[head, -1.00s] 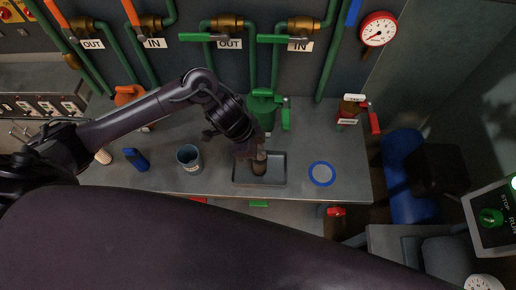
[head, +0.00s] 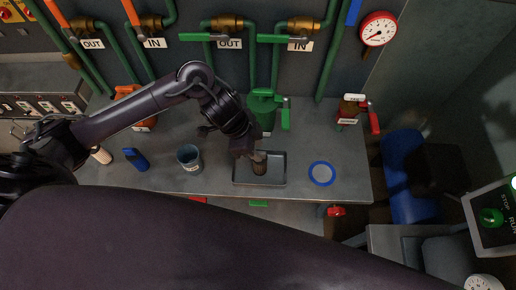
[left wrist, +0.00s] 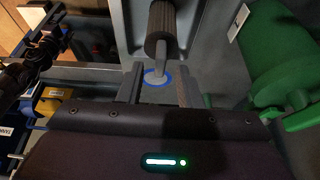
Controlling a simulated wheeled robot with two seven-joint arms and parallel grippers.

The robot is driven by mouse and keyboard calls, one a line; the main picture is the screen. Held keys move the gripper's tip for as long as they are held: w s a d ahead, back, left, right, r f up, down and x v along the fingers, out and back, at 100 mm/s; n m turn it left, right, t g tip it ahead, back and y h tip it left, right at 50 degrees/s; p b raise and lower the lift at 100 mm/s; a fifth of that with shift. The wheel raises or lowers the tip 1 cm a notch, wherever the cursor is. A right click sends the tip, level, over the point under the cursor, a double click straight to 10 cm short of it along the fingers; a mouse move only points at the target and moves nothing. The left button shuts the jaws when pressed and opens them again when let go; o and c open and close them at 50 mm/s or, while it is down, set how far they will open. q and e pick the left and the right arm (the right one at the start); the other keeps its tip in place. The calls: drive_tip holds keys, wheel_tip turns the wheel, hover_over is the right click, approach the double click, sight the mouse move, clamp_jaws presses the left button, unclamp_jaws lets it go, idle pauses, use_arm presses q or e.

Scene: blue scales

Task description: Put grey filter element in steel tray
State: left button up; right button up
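The grey filter element (head: 259,164), a dark pleated cylinder, is inside the steel tray (head: 278,182) near its middle. It also shows at the top of the left wrist view (left wrist: 160,25). My left gripper (head: 246,153) is just up and left of the filter element in the head view. In the left wrist view its two fingers (left wrist: 160,88) stand apart with nothing between them. The filter element lies beyond the fingertips. A dark jointed part at the left of the wrist view looks like my right arm; its fingers are not clear.
A blue-rimmed disc (head: 321,174) lies right of the tray. A grey cup (head: 189,158), a blue device (head: 136,159) and a pale cylinder (head: 102,155) stand to the left. A green jug (head: 263,107) stands behind the tray. Bench space between cup and tray is clear.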

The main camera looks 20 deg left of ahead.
use_arm(q)
drive_tip(key=v, duration=1)
drive_tip(key=shift+s+r, duration=0.1)
